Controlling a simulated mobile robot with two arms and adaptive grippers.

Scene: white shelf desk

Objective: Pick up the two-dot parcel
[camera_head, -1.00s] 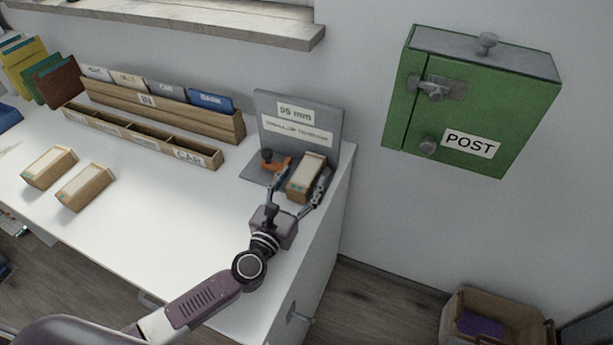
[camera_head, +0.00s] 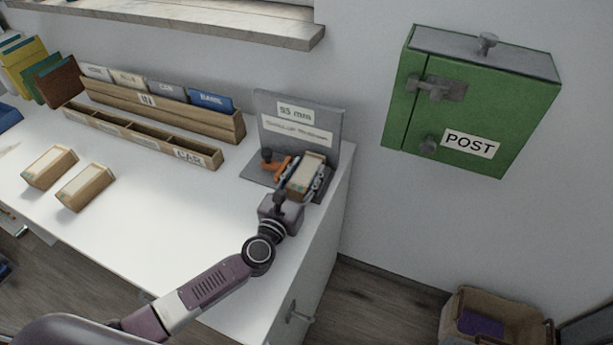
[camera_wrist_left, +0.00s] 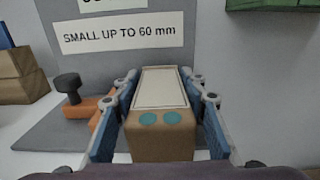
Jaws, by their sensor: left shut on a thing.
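The two-dot parcel (camera_head: 306,172) is a brown box with a pale top, on the grey gauge stand (camera_head: 330,128) at the desk's right end. In the left wrist view the parcel (camera_wrist_left: 158,140) shows two teal dots on its near face. My left gripper (camera_head: 303,180) is shut on it, with one blue-padded finger along each long side; the gripper also shows in the left wrist view (camera_wrist_left: 160,112). I cannot tell whether the parcel is lifted off the base. My right gripper is not in view.
An orange clamp with a dark knob (camera_head: 270,160) stands just left of the parcel. Two similar parcels (camera_head: 50,166) (camera_head: 86,187) lie on the desk's left. A wooden sorter (camera_head: 145,133) stands behind. A green POST box (camera_head: 480,105) hangs at right. The desk's middle is clear.

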